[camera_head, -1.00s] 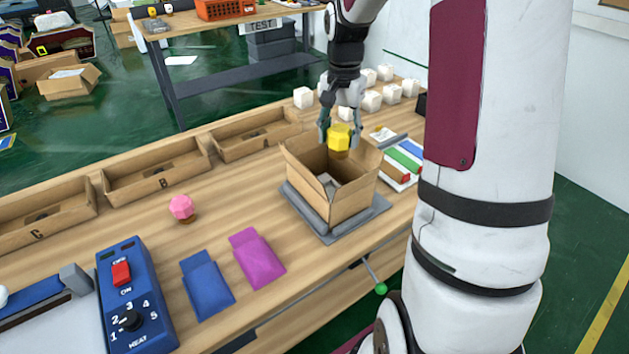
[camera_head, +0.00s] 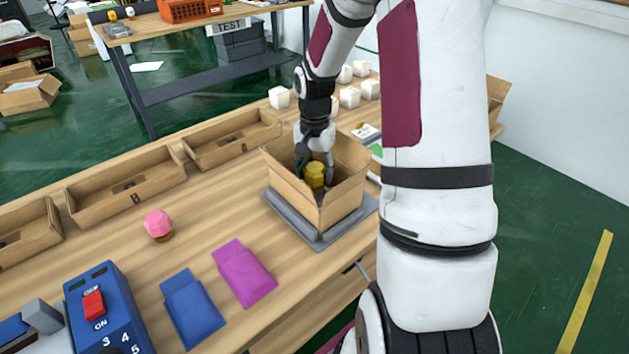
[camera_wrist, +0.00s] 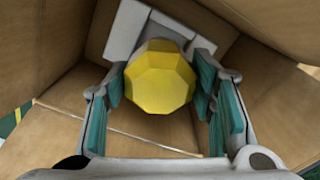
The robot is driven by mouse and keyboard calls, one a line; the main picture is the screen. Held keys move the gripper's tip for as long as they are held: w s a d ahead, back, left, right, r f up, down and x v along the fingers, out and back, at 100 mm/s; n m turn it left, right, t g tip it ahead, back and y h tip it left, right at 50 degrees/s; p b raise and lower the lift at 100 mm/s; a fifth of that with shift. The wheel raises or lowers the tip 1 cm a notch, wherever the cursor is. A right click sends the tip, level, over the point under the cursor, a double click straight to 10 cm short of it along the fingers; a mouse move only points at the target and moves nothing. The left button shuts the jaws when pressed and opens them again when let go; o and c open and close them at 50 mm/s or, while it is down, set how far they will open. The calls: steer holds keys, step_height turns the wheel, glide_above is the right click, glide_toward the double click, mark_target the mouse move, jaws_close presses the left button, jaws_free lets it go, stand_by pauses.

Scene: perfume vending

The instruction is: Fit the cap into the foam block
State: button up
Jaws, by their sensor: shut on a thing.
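The yellow faceted cap (camera_head: 315,172) is between the fingers of my gripper (camera_head: 316,165), inside the open cardboard box. My gripper is shut on it. In the wrist view the yellow cap (camera_wrist: 160,77) sits between the teal finger pads of my gripper (camera_wrist: 162,88). The grey foam block (camera_wrist: 127,28) shows behind and beside the cap in the box. The cap covers part of the foam, and I cannot tell whether the two touch. The foam's opening is hidden.
The cardboard box (camera_head: 291,188) has raised flaps close around my gripper and stands on a grey plate (camera_head: 317,237). A pink cap (camera_head: 158,224), a purple pouch (camera_head: 243,272), a blue pouch (camera_head: 192,307) and a control box (camera_head: 108,305) lie to the left. White boxes (camera_head: 350,97) stand behind.

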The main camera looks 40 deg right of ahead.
mark_target(315, 182)
steer(key=shift+f, duration=1.55)
steer(key=shift+f, duration=0.3)
steer(key=o, duration=1.2)
step_height(315, 182, up, 12)
steer(key=shift+r, duration=0.25)
steer(key=s+a+r+n+t+h, duration=0.1)
steer(key=s+a+r+n+t, duration=0.2)
steer(key=s+a+r+n, duration=0.85)
steer(key=s+a+r+t+y, duration=0.1)
steer(key=s+a+r, duration=0.1)
steer(key=s+a, duration=0.6)
steer(key=s, duration=0.3)
steer(key=shift+n, duration=0.35)
